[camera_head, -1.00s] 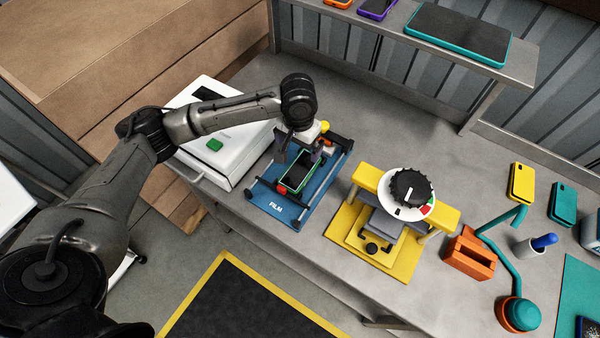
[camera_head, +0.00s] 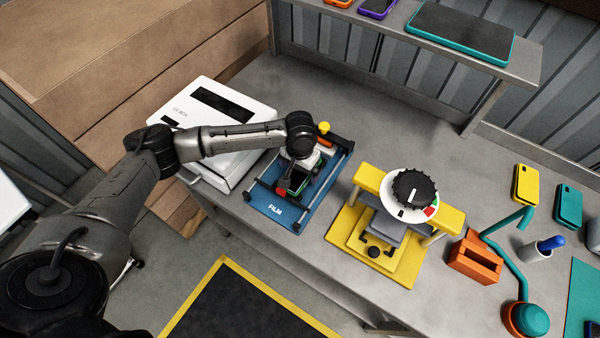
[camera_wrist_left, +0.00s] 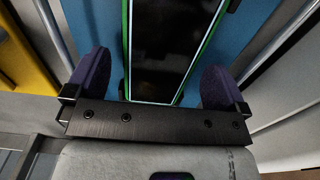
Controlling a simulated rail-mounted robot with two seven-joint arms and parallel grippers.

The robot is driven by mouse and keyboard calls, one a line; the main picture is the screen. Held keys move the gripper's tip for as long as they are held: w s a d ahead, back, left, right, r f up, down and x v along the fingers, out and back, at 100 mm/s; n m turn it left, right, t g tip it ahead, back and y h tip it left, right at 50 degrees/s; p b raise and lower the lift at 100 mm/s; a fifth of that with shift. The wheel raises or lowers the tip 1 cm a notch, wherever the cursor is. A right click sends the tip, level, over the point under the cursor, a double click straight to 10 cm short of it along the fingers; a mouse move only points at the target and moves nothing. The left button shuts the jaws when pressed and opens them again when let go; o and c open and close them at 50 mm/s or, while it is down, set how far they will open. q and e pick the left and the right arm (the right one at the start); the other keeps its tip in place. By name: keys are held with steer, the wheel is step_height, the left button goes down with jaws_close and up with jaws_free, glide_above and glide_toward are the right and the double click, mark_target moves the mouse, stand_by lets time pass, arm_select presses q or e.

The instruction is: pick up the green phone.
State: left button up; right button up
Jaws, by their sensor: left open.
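The green phone (camera_head: 298,183) has a green edge and a dark screen. It lies on the blue film fixture (camera_head: 270,213) on the bench, partly hidden by my left gripper (camera_head: 294,178). In the left wrist view the phone (camera_wrist_left: 164,45) runs lengthwise between two dark purple finger pads. My left gripper (camera_wrist_left: 155,68) is open there, one finger on each side of the phone, with a gap seen at each side. I cannot tell how far down the fingers reach. My right gripper is not in view.
A white UV box (camera_head: 215,112) stands close left of the fixture. A yellow press with a black dial (camera_head: 413,190) stands to its right. An orange holder (camera_head: 475,258) and yellow and teal phones are farther right. A shelf (camera_head: 400,28) is behind.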

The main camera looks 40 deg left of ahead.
arm_select(q)
steer(key=shift+f, duration=0.4)
steer(key=shift+c, duration=0.5)
steer(key=c, duration=0.9)
